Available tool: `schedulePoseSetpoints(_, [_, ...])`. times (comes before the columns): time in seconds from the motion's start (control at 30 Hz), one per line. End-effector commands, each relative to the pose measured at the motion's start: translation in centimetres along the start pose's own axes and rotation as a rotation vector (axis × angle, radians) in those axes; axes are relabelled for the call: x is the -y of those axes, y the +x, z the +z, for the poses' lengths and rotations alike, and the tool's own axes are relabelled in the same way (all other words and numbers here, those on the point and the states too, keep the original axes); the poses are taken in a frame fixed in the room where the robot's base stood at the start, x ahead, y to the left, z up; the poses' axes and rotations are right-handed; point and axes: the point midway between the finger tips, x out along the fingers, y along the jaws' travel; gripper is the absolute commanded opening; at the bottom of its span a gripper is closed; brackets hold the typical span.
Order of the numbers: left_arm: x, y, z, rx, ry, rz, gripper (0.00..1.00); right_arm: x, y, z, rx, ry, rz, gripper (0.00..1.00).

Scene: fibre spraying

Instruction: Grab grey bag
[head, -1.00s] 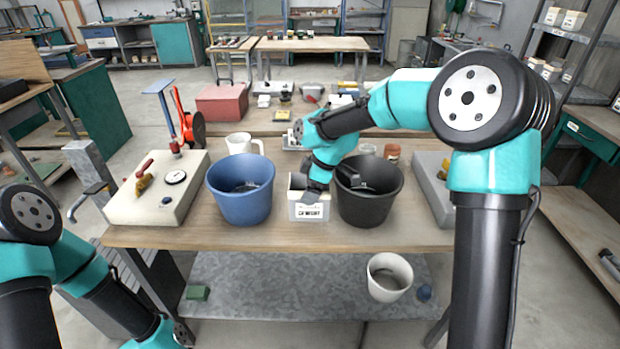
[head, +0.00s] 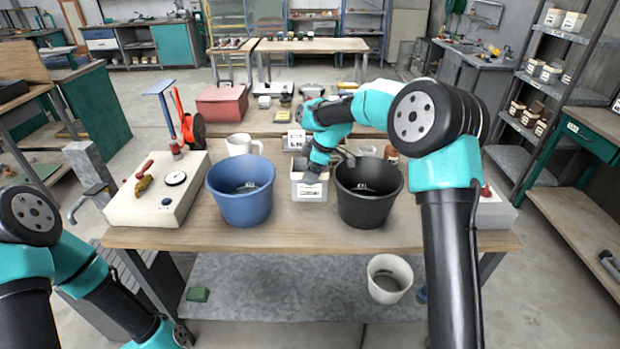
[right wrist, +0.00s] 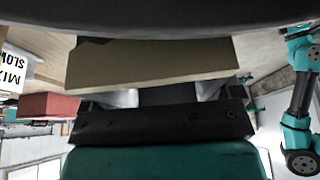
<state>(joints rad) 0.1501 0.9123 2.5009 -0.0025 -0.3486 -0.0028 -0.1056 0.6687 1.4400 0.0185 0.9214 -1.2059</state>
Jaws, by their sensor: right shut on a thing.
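I cannot pick out a grey bag for certain in the head view. My right gripper (head: 313,174) is at the labelled white box (head: 310,190) between the two buckets, and its fingertips are partly hidden there. In the right wrist view a flat grey-beige piece (right wrist: 150,66) lies across the pale fingers of my right gripper (right wrist: 167,95), which is shut on it. I cannot tell whether this piece is the bag or part of the box. My left gripper (head: 182,334) is small at the lower left, and its jaws are unclear.
A blue bucket (head: 240,205) and a black bucket (head: 368,208) stand close on either side of the box. A white jug (head: 241,145) is behind the blue one. A pale apparatus (head: 150,205) sits on the left. A white pail (head: 388,283) is on the lower shelf.

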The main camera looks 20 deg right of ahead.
Motion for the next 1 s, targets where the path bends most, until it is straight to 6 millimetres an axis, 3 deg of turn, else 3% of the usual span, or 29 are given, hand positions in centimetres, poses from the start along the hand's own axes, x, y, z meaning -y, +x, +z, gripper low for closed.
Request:
schedulePoseSetpoints(0.17, [0.0,0.0,0.0,0.0,0.0,0.0,0.43,-0.7,0.1,0.1,-0.001,0.001,0.002,0.25])
schedulePoseSetpoints(0.5, [0.0,0.0,0.0,0.0,0.0,0.0,0.43,-0.6,3.0,1.3,-0.002,-0.001,0.002,0.25])
schedulePoseSetpoints(0.97, [0.0,0.0,0.0,0.0,0.0,0.0,0.43,-0.6,3.5,1.4,-0.002,-0.001,0.001,0.25])
schedulePoseSetpoints(1.0, [0.0,0.0,0.0,0.0,0.0,0.0,0.43,-0.6,3.6,1.5,-0.002,-0.001,0.0,0.87])
